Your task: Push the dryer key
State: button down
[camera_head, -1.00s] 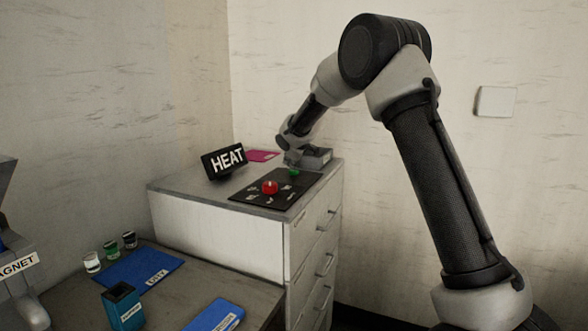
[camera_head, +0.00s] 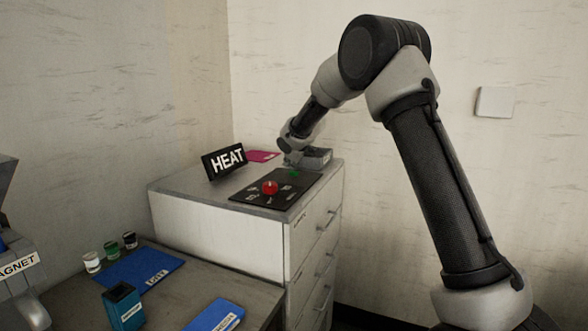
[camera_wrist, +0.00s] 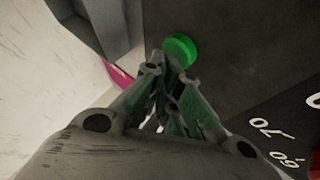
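A black control panel (camera_head: 262,201) lies on top of the drawer cabinet and carries a red knob (camera_head: 270,187) and a green button (camera_head: 295,173). Which of these is the dryer key I cannot read from a label. In the wrist view the round green button (camera_wrist: 181,49) sits just beyond my fingertips. My gripper (camera_wrist: 165,62) has its fingertips close together, with nothing visible between them, beside the button's lower left edge. Whether they touch it I cannot tell. In the head view my gripper (camera_head: 292,160) is small and partly hidden behind the wrist.
A lower table at left holds a blue mat (camera_head: 138,267), several small jars and a blue container (camera_head: 123,307).

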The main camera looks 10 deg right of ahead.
aim_at(291, 171)
jog(key=shift+s+d+f, duration=0.15)
jog(key=shift+f, duration=0.35)
jog(key=shift+w+r, duration=0.2)
jog(key=shift+r, duration=3)
jog(key=s+d+r+m+g, duration=0.1)
jog(key=s+d+r+m, duration=0.2)
jog(key=s, duration=0.6)
jog(key=s+d+r+h, duration=0.1)
jog(key=s+d+r, duration=0.1)
jog(key=s+d, duration=0.45)
jog(key=s+d+r+m+g, duration=0.1)
jog(key=s+d+r+m, duration=0.15)
jog(key=s, duration=0.75)
jog(key=s+d+f+m+g, duration=0.1)
jog(key=s+f, duration=0.1)
jog(key=s, duration=0.8)
jog(key=s+d+f+m+g, duration=0.1)
jog(key=s+f+m, duration=0.1)
jog(key=s, duration=0.8)
jog(key=s+d+f+m+g, duration=0.1)
jog(key=s+f, duration=0.3)
jog(key=s, duration=0.7)
jog(key=shift+d+f+m, duration=0.15)
jog(key=shift+d+m, duration=0.2)
